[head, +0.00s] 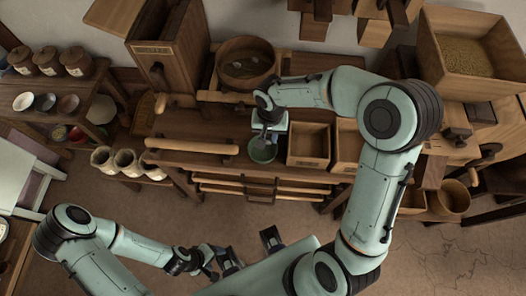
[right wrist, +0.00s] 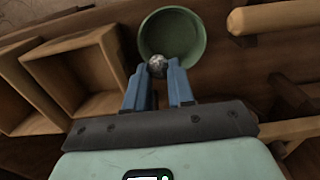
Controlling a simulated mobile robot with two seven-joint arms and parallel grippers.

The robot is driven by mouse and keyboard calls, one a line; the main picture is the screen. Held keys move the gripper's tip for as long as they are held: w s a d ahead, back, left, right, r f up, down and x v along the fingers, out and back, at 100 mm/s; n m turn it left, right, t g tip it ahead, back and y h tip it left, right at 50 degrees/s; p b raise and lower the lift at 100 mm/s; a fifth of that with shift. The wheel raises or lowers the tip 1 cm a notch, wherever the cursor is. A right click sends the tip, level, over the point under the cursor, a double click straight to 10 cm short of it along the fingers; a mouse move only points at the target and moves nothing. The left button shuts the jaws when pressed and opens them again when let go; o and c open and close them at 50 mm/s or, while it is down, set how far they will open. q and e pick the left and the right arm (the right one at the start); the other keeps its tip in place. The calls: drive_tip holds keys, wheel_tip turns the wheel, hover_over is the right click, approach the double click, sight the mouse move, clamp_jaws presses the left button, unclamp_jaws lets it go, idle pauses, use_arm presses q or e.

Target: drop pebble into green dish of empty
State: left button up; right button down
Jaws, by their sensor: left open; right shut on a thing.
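The green dish (head: 263,152) stands on the wooden bench in the head view, just below my right gripper (head: 266,136). In the right wrist view the round green dish (right wrist: 172,36) lies just beyond the fingertips, and its inside looks empty. My right gripper (right wrist: 159,68) is shut on a grey speckled pebble (right wrist: 157,66), which overlaps the dish's near rim in the picture. Its height above the dish is hard to tell. My left gripper (head: 222,262) is open, low in the head view, away from the bench.
An open wooden box (head: 308,146) stands right of the dish, with another (head: 347,146) beside it. A wooden roller (head: 192,146) lies to the left. A round wooden tub (head: 246,62) stands behind. Three pale jars (head: 126,162) stand at left. Floor in front is partly clear.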

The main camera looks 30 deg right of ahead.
drive_tip(key=shift+f, duration=0.1)
drive_tip(key=c, duration=0.9)
unclamp_jaws()
wheel_tip(320, 180, up, 13)
drive_tip(key=shift+r+p, duration=0.2)
drive_tip(key=shift+p, duration=0.5)
